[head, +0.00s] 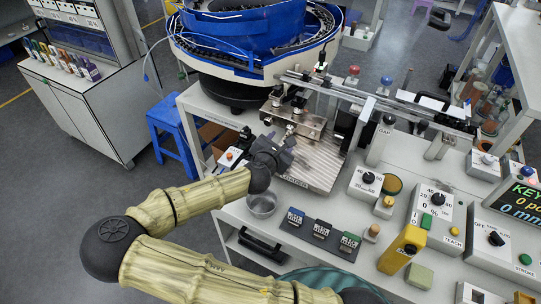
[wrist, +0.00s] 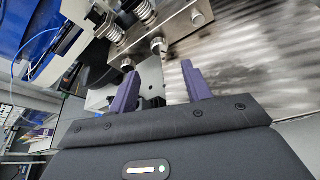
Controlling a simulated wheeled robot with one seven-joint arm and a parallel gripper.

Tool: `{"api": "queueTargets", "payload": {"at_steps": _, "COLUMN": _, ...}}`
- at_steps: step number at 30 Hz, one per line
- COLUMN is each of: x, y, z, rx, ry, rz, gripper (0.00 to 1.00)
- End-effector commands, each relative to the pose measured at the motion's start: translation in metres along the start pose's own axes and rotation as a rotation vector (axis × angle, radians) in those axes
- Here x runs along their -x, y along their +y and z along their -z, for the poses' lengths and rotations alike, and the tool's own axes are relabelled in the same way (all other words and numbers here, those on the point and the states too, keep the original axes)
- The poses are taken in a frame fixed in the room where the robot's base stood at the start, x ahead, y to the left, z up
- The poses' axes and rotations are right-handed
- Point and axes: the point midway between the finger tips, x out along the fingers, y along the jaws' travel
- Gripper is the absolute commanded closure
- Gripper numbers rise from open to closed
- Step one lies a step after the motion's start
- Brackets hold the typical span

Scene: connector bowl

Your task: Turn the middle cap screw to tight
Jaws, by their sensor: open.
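A metal block (head: 300,121) stands at the far edge of a grey metal plate. In the wrist view the block (wrist: 132,30) carries a row of three small cap screws on its near face. The middle cap screw (wrist: 158,46) lies between the left one (wrist: 128,65) and the right one (wrist: 198,19). My gripper (wrist: 158,82) is open, with two purple fingers and nothing between them. It points at the block, with the middle screw ahead of the gap between the fingertips. The left fingertip is close to the left screw; I cannot tell if they touch. My gripper (head: 287,140) partly hides the screws in the head view.
A blue bowl feeder (head: 245,32) stands behind the block. A small metal bowl (head: 262,205) is below my wrist. Dial boxes, including one with a black knob (head: 369,178), and several labelled blocks (head: 322,229) stand to the right and front. The metal plate (head: 325,160) is clear.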

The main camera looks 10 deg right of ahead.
Motion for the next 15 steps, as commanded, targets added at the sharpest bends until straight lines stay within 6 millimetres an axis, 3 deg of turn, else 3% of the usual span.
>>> {"api": "queueTargets", "payload": {"at_steps": 6, "x": 0.039, "y": 0.0, "z": 0.001, "rx": 0.0, "ry": 0.002, "rz": -0.002, "gripper": 0.51}}
{"api": "queueTargets", "payload": {"at_steps": 15, "x": 0.083, "y": 0.001, "z": 0.0, "rx": -0.001, "ry": 0.002, "rz": -0.002, "gripper": 0.51}}
